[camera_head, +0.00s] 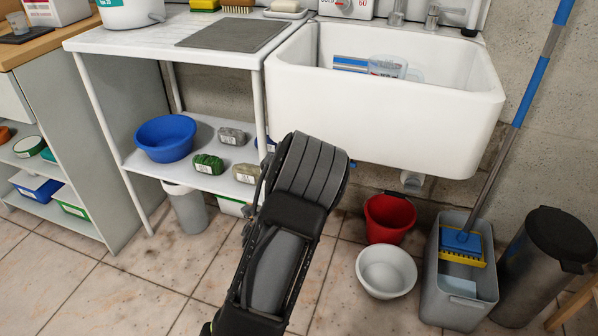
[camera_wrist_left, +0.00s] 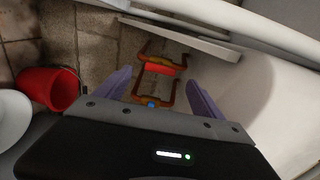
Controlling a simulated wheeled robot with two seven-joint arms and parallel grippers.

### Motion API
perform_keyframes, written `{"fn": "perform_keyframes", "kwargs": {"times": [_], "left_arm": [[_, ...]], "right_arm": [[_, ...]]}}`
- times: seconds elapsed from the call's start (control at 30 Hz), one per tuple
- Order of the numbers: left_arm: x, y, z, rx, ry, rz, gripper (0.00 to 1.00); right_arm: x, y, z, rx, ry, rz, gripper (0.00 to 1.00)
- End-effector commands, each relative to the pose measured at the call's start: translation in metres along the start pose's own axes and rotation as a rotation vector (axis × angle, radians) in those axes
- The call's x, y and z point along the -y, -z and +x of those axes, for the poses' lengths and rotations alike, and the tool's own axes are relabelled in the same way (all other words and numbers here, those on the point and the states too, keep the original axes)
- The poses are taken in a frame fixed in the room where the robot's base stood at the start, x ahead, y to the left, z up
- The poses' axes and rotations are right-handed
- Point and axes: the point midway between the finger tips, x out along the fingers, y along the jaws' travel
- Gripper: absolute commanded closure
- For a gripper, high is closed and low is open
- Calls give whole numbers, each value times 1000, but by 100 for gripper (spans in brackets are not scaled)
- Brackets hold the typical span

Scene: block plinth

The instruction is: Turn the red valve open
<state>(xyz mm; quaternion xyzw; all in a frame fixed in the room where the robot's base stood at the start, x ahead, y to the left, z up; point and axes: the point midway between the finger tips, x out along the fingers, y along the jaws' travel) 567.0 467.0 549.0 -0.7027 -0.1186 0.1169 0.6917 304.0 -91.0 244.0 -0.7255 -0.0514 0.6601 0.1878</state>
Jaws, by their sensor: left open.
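In the left wrist view, a small red part (camera_wrist_left: 158,68), likely the red valve's handle, sits on an orange-brown bent piece ahead of the gripper, near the wall. A second orange-brown piece with a small blue part (camera_wrist_left: 152,104) is closer to the gripper. My left gripper (camera_wrist_left: 162,92) is open, its two purple fingers on either side of these pieces with nothing clearly held; whether they touch is unclear. In the head view my forearm reaches to the sink's front underside and hides the gripper and valves. My right gripper is out of view.
The white sink (camera_head: 385,122) overhangs this space. A red bucket (camera_head: 390,218) and white bowl (camera_head: 386,271) stand on the floor to the right. A mop bucket (camera_head: 455,300) is farther right.

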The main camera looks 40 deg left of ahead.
Motion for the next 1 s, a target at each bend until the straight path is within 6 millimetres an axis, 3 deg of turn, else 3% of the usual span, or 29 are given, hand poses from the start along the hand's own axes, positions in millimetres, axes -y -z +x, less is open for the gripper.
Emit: {"fn": "perform_keyframes", "kwargs": {"times": [0.53,0.67,0.73,0.87,1.0], "left_arm": [[0,0,0,1,-3,-27,22],[-17,-9,-1,41,-68,-152,22],[-44,-10,-7,92,-158,-292,22],[-120,18,-36,200,-380,-591,22],[-206,64,-96,370,-647,-882,22]], "right_arm": [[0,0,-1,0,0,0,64],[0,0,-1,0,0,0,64],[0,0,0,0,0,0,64],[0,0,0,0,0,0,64],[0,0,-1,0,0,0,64]]}}
